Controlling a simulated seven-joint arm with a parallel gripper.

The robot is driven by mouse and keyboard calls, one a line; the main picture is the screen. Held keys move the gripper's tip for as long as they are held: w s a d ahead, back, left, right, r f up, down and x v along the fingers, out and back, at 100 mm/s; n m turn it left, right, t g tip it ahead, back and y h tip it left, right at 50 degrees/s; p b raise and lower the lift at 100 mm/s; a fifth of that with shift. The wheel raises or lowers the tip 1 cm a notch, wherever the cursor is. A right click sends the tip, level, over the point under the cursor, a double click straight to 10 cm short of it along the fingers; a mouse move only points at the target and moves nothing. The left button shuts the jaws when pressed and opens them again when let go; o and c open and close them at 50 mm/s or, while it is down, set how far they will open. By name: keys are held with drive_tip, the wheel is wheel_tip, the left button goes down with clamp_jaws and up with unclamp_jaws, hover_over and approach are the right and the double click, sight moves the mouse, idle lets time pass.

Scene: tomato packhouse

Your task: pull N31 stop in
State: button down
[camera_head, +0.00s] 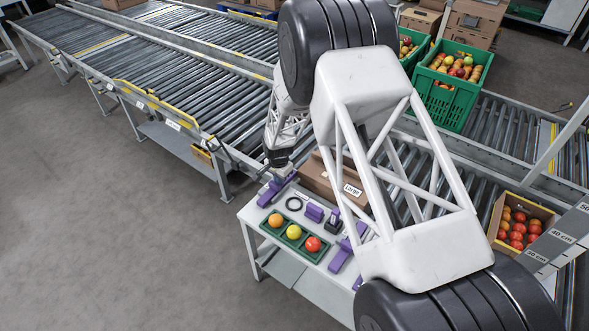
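No label reading N31 is legible, so I cannot tell which part is the N31 stop. My gripper (280,176) points down over the far left corner of the small white table, at a long purple piece (270,194). The fingers are too small and dark to show whether they are open, or whether they touch that piece. A short purple block (314,213) lies near the middle of the table. A dark and purple piece (333,222) stands beside it. Another long purple piece (341,257) lies to the right, partly hidden by my arm.
A cardboard box labelled Large (318,182) stands behind. Roller conveyors (190,85) with yellow-edged rails run behind and left. Green crates (446,103) and a tomato box (497,212) stand right.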

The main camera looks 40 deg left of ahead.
sight(270, 193)
drive_tip(key=shift+s, duration=3.3)
idle(1.5)
drive_tip(key=shift+w, duration=0.25)
idle(1.2)
drive_tip(key=shift+r, duration=3)
